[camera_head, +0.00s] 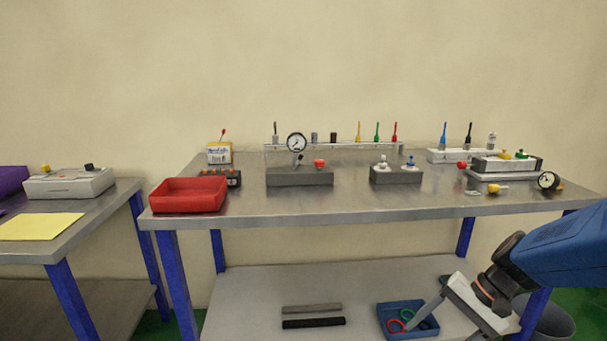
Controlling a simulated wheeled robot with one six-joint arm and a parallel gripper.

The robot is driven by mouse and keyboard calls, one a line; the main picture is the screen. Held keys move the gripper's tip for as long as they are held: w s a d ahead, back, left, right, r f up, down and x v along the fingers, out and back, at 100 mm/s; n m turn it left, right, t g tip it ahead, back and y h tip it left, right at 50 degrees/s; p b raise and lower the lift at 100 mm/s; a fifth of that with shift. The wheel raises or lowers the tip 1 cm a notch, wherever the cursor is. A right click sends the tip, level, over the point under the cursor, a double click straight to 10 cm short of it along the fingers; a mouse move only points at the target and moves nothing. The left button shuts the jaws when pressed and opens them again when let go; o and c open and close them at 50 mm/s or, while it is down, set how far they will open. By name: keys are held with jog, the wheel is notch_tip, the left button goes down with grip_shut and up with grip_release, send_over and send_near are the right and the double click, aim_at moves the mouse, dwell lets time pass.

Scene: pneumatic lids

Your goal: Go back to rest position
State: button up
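My gripper (442,331) is at the lower right, in front of the lower shelf and pointing down and to the left. Its two pale fingers are spread apart, and I see nothing held between them. One finger overlaps the blue tray (383,322) in the picture; I cannot tell whether it touches it. The other fingertip is near the bottom edge of the picture.
The workbench (340,205) carries a red bin (188,195), a grey block with a gauge (300,177) and several fittings. Two bars (312,309) lie on the lower shelf (250,290). A side table (110,210) stands left. A grey bucket (553,322) is at the right.

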jog(key=s+r+n+t+h, duration=0.4)
jog(key=s+r+n+h, duration=0.2)
jog(key=s+r+n, duration=0.1)
jog(key=shift+s+d+r+n+t+h, duration=0.35)
jog(key=shift+s+r, duration=0.2)
jog(key=shift+s, duration=0.65)
jog(key=shift+a, duration=0.1)
